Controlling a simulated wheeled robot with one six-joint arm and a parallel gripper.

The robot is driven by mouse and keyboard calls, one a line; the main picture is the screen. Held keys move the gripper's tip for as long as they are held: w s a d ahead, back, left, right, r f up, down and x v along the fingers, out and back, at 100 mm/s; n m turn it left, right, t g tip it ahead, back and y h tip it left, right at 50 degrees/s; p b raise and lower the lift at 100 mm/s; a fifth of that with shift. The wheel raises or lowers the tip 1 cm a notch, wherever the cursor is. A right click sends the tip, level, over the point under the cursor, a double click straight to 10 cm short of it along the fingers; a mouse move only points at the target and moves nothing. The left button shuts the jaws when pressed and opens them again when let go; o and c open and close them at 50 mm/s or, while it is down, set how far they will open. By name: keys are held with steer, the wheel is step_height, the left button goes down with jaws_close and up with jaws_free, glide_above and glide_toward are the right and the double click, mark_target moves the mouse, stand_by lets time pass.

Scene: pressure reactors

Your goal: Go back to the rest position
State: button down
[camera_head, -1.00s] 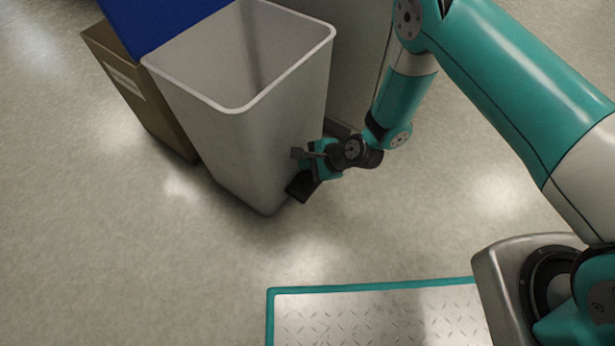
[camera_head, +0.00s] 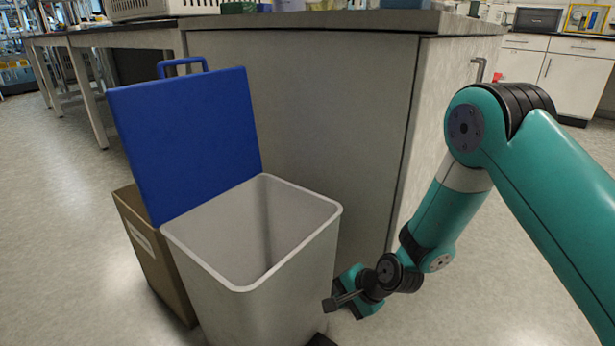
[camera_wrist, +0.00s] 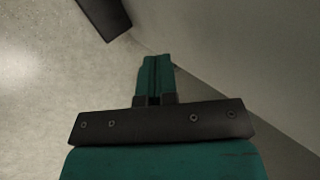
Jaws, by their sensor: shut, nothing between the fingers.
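My gripper shows in the wrist view (camera_wrist: 156,62), its two teal fingers together with nothing between them. In the head view my gripper (camera_head: 356,297) hangs low at the right side of a grey bin (camera_head: 290,290), apart from or close to its wall; I cannot tell the exact gap. The fingertips are hard to make out there. The arm reaches in from the right, bent at the elbow and extending downward.
The bin's blue lid (camera_head: 188,140) stands open. A cardboard box (camera_head: 155,258) is left of the bin. A grey cabinet (camera_head: 305,130) stands behind it. A dark pedal-like piece (camera_wrist: 104,14) lies near the fingers. Floor is clear at left.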

steer(key=s+d+r+n+h, duration=0.25)
steer(key=d+r+n, duration=0.25)
steer(key=d+r, duration=0.65)
steer(key=s+d+r+n+g+h, duration=0.1)
steer(key=s+d+r+n+h, duration=0.3)
steer(key=s+d+r, duration=0.6)
steer(key=s+a+r+n+g+y+p, duration=0.1)
steer(key=s+a+r+n+p, duration=0.35)
steer(key=r, duration=0.45)
steer(key=s+a+r+n+g+y+p, duration=0.1)
steer(key=s+a+r+y+p, duration=0.1)
steer(key=s+a+r+p, duration=0.45)
steer(key=s+a+r+n+g+y+p, duration=0.1)
steer(key=s+a+r+n+p, duration=0.15)
steer(key=r+p, duration=0.6)
step_height(320, 180, up, 36)
steer(key=w+p, duration=0.1)
steer(key=p, duration=3)
steer(key=shift+w+a+f+m, duration=0.15)
steer(key=shift+a+f+m, duration=0.05)
steer(key=shift+f+m, duration=0.1)
